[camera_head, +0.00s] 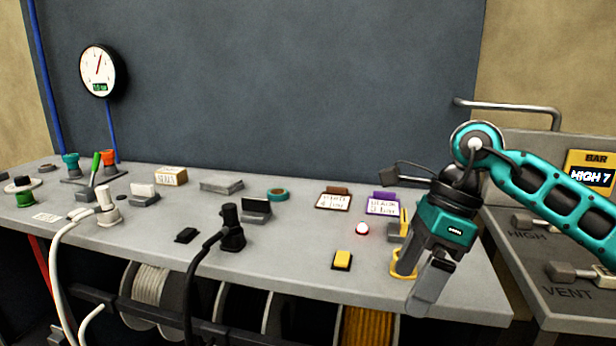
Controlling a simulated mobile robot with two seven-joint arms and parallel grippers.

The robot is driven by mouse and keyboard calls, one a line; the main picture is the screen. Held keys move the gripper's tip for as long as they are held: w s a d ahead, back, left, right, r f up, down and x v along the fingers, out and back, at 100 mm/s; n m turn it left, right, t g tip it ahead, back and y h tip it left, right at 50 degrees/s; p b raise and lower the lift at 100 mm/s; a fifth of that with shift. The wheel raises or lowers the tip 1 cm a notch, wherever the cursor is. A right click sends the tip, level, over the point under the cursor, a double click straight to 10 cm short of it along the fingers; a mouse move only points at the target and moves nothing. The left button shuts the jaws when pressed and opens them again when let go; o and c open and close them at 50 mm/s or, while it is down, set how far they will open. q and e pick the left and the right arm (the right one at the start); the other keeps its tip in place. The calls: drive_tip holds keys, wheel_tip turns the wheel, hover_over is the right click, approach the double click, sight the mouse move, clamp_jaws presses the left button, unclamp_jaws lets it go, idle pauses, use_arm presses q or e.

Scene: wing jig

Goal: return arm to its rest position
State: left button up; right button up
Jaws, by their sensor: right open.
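My right arm comes in from the right edge in teal and black. Its gripper (425,290) hangs over the front right part of the grey bench (290,255), fingers pointing down and open. A yellow ring-shaped part (402,264) shows just left of the fingers, partly hidden behind them. I cannot tell whether the fingers touch it. My left gripper is not in view.
A lit red button (362,229) and two labelled cards, brown (333,198) and purple (383,204), are near the right gripper. A black plug (232,232) and white plug (106,207) stand with cables. A side panel with valve handles (531,222) is at right.

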drive_tip(key=s+a+m+t+y+p, duration=0.1)
drive_tip(key=s+a+m+y, duration=0.2)
drive_tip(key=a+m+y, duration=0.35)
drive_tip(key=s+a+m+y, duration=0.3)
drive_tip(key=a+m+y, duration=0.1)
drive_tip(key=a+y, duration=0.55)
drive_tip(key=w+d+f+m+t+h, duration=0.1)
drive_tip(key=d+f+m+t+h, duration=0.25)
drive_tip(key=m+t, duration=0.4)
drive_tip(key=w+d+f+m+t+h+p, duration=0.1)
drive_tip(key=w+d+f+m+t+h, duration=0.2)
drive_tip(key=m, duration=0.7)
drive_tip(key=d+f+m+t+h, duration=0.3)
drive_tip(key=f+m+t, duration=0.1)
drive_tip(key=m+t, duration=0.4)
drive_tip(key=s+d+f+m+g+h, duration=0.3)
drive_tip(key=s+f+m, duration=0.3)
drive_tip(key=f, duration=0.4)
drive_tip(key=s+d+f+m+g+h, duration=0.4)
drive_tip(key=s+d+f+m+h, duration=0.1)
drive_tip(key=f, duration=0.5)
drive_tip(key=s+d+m+p, duration=0.1)
drive_tip(key=s+m, duration=0.1)
drive_tip(key=shift+s+d, duration=0.2)
drive_tip(key=shift+s, duration=0.15)
